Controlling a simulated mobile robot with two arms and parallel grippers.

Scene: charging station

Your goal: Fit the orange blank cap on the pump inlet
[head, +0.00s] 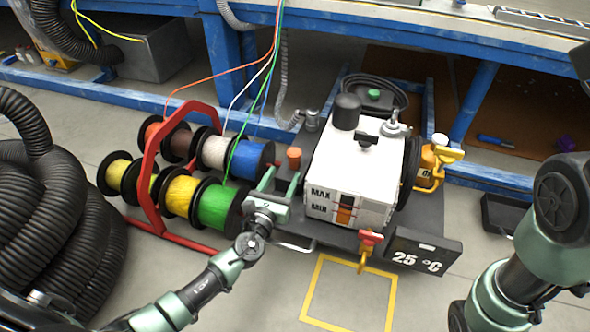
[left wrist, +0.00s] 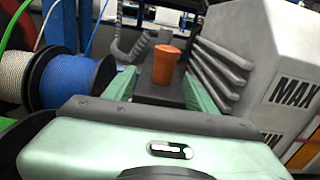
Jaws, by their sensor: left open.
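The orange blank cap (head: 294,158) stands upright on a small dark block at the left of the white pump unit (head: 350,165). My left gripper (head: 280,180) is open just in front of the cap, on the near side. In the left wrist view the cap (left wrist: 165,63) stands beyond and between the two green fingers (left wrist: 160,92), and I see no finger touching it. A grey fitting (head: 312,119) with a corrugated hose is behind the cap. I cannot tell which opening is the pump inlet. My right arm enters at the lower right; its gripper is out of view.
A red rack of coloured cable spools (head: 150,165) stands left of the cap, with thin wires rising from it. A 25 °C display (head: 420,255) and a red-and-yellow valve (head: 368,245) are at the pump's front. A yellow floor square (head: 348,295) is empty.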

